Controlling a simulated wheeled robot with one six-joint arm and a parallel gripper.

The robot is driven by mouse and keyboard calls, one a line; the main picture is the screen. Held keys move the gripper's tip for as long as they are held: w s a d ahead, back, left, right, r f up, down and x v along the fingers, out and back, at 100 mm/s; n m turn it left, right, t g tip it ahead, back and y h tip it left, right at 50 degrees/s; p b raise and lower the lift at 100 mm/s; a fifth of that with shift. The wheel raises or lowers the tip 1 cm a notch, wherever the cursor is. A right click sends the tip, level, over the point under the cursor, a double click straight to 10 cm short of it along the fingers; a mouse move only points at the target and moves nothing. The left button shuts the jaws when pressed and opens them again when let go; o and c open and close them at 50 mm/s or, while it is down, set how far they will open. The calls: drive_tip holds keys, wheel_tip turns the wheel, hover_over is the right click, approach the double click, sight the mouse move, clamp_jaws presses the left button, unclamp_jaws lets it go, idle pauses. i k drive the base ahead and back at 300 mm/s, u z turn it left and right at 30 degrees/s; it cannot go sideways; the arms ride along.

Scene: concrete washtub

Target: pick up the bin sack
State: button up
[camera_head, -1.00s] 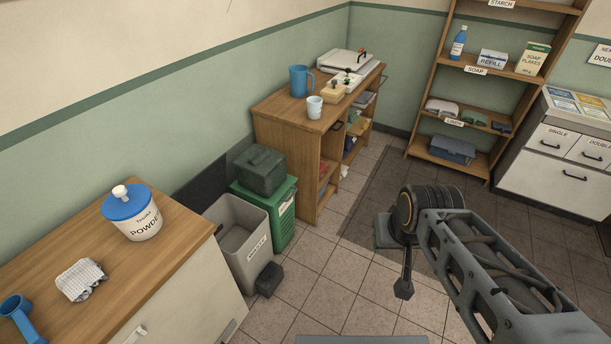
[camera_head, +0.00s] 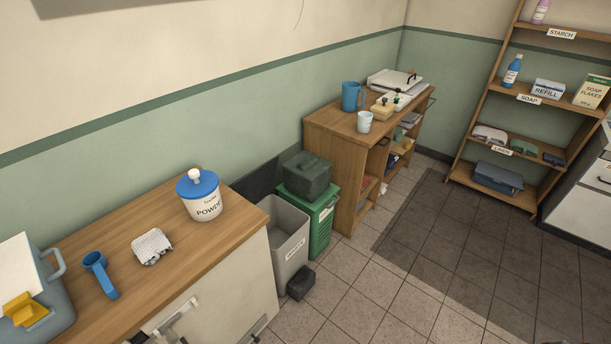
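I cannot make out for certain which thing is the bin sack. A grey open-topped bin (camera_head: 288,252) with a label on its front stands on the floor at the end of the wooden counter; its visible inside looks empty, and its bottom is hidden. A small black object (camera_head: 301,283) sits on the floor against the bin's front. A dark green, blocky bundle (camera_head: 307,174) with a raised top rests on the green lidded container (camera_head: 321,222) behind the bin. My gripper is out of view.
The near counter (camera_head: 158,258) holds a powder tub (camera_head: 203,205), a folded cloth (camera_head: 151,246), a blue scoop (camera_head: 101,274) and a grey-blue container (camera_head: 38,305). A wooden bench (camera_head: 341,175) and shelf unit (camera_head: 497,140) stand beyond. The tiled floor (camera_head: 400,285) at centre right is clear.

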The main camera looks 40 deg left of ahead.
sight(307, 174)
drive_tip(key=u, duration=0.25)
drive_tip(key=i, duration=1.8)
drive_tip(key=u, duration=0.95)
drive_tip(key=i, duration=1.05)
drive_tip(key=u, duration=1.7)
drive_tip(key=i, duration=0.7)
drive_tip(key=u, duration=0.65)
